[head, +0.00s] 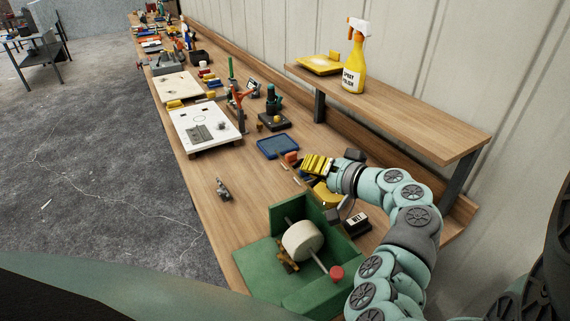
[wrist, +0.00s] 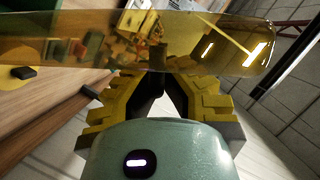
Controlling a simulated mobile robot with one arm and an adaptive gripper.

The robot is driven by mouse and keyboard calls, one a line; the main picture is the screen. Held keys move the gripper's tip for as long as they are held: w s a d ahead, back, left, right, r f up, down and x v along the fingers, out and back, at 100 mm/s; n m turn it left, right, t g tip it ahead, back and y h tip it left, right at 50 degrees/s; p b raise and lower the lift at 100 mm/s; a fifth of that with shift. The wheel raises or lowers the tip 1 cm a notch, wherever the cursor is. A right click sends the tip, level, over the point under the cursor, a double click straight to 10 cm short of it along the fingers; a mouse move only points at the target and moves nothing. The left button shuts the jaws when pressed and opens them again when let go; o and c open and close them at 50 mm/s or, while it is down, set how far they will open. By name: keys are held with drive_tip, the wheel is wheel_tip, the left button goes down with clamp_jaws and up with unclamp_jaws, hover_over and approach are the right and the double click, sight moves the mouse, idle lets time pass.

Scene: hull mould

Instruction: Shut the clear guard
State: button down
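A clear, amber-tinted panel, which looks like the guard (wrist: 215,45), spans the top of the wrist view, with bright reflections on it. It lies across the tips of my gripper (wrist: 160,78); I cannot tell whether they touch. I cannot pick the guard out clearly in the head view. There my gripper (head: 318,165) is above the bench, behind the green machine (head: 255,265). The machine holds a pale wheel (head: 302,241) on a rod with a red knob (head: 336,272). The fingers converge toward the panel, and their tips are partly hidden, so their opening is unclear.
A raised wooden shelf (head: 420,115) with a yellow spray bottle (head: 354,70) stands behind my arm, near the wall. A blue tray (head: 278,147) and a white board (head: 205,128) lie farther along the bench. A small grey object (head: 223,190) sits near the front edge.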

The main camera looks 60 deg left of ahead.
drive_tip(key=s+f+n+t+h+b, duration=0.1)
drive_tip(key=s+f+n+t+b, duration=0.3)
drive_tip(key=s+f+n, duration=0.3)
drive_tip(key=shift+s+a+f+t+b, duration=0.3)
drive_tip(key=shift+s+a+f+t, duration=0.2)
drive_tip(key=shift+s+f, duration=2.1)
drive_tip(key=c, duration=1.1)
unclamp_jaws()
drive_tip(key=shift+o, duration=0.2)
drive_tip(key=shift+d, duration=0.15)
drive_tip(key=v, duration=1.1)
drive_tip(key=shift+d+r, duration=0.3)
